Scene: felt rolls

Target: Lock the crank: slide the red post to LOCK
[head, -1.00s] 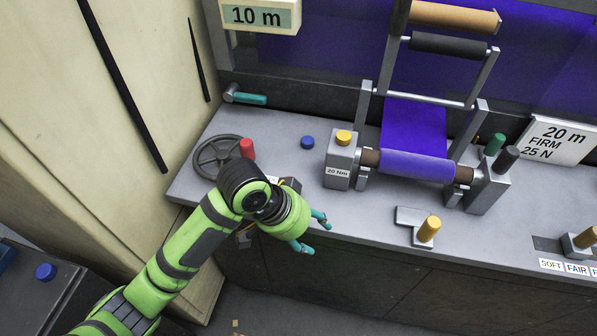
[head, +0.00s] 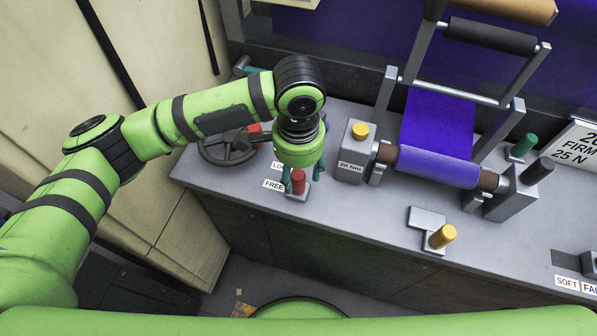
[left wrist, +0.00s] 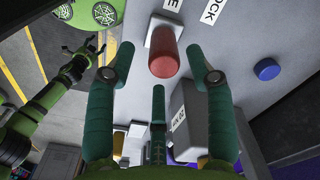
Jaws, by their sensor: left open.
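The red post (head: 298,182) stands on a small grey block by the FREE label (head: 273,185) near the bench's front edge. The LOCK label (head: 278,166) is just behind, partly covered by my gripper. My left gripper (head: 303,173) points down over the post, open, with teal fingers around its sides. In the left wrist view, the post (left wrist: 164,55) shows between the spread fingers (left wrist: 159,66); I cannot tell whether they touch it. The crank wheel (head: 228,147) with its red handle (head: 254,129) is left, partly behind my arm. My right gripper is small in the left wrist view.
A grey block with a yellow knob (head: 360,131) and a 20 Nm label stands right of my gripper. Beyond it is the purple roll (head: 437,166). A yellow post (head: 442,236) sits in an angled slot plate further right. The bench front between is clear.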

